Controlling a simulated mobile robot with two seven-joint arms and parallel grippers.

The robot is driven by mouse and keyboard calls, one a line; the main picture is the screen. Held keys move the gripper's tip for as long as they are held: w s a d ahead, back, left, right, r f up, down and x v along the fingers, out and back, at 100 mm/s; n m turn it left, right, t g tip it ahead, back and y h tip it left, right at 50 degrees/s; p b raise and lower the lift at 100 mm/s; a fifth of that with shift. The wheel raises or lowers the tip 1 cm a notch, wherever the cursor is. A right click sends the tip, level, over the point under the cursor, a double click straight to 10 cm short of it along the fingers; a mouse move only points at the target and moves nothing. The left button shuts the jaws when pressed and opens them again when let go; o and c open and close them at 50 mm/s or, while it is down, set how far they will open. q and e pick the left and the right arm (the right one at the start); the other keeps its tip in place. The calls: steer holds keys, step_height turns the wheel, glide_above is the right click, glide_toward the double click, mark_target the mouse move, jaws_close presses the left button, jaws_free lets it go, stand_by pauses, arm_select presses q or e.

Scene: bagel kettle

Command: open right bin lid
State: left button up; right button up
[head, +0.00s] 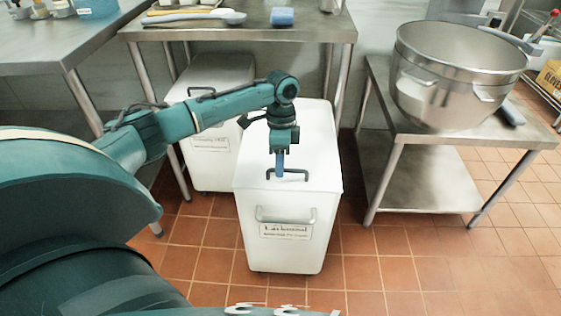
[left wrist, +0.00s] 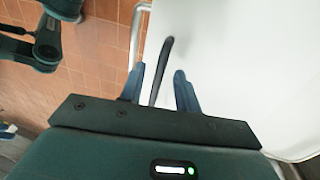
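The right bin (head: 288,225) is white, with a label and a front handle (head: 285,217). Its flat white lid (head: 312,145) lies closed on top and carries a dark bar handle (head: 298,172). My left gripper (head: 280,174) points down at this handle. In the left wrist view, my left gripper (left wrist: 160,72) has its two blue fingers apart, with the dark lid handle (left wrist: 164,58) between them. Gaps show on both sides of the handle. The left wrist view also shows the white lid (left wrist: 240,80). My right gripper is in neither view.
A second white bin (head: 208,142) stands behind and left, under a steel table (head: 330,30). A steel stand (head: 425,180) with a large mixing bowl (head: 440,95) is at the right. The tiled floor (head: 400,270) in front is free.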

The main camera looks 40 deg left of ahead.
arm_select(q)
steer(key=shift+c, duration=0.5)
jaws_close()
steer(key=shift+r, duration=0.1)
